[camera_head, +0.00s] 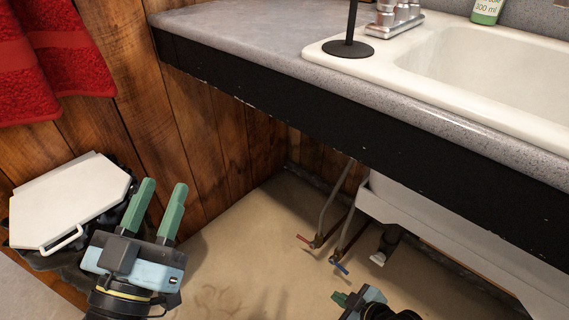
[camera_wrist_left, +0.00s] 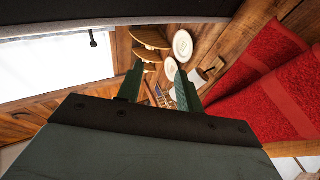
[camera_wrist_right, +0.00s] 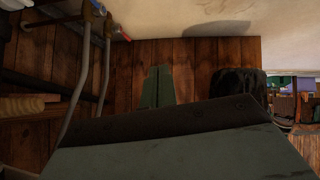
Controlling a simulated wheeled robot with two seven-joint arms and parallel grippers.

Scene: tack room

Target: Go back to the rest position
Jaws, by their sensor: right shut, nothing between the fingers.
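My left gripper (camera_head: 162,188) is at the lower left in the head view, its two green fingers apart with nothing between them. In the left wrist view its fingers (camera_wrist_left: 160,85) also stand apart and empty. My right gripper (camera_head: 341,298) shows only partly at the bottom edge of the head view, below the counter front. In the right wrist view its fingers (camera_wrist_right: 157,82) are together and hold nothing.
A grey counter (camera_head: 240,32) with a black front edge and a white sink (camera_head: 410,83) spans the upper right. Pipes with red and blue valve handles (camera_head: 340,268) are under it, near my right gripper. A white-lidded bin (camera_head: 65,200) stands beside my left gripper. Red towels (camera_head: 50,60) hang above.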

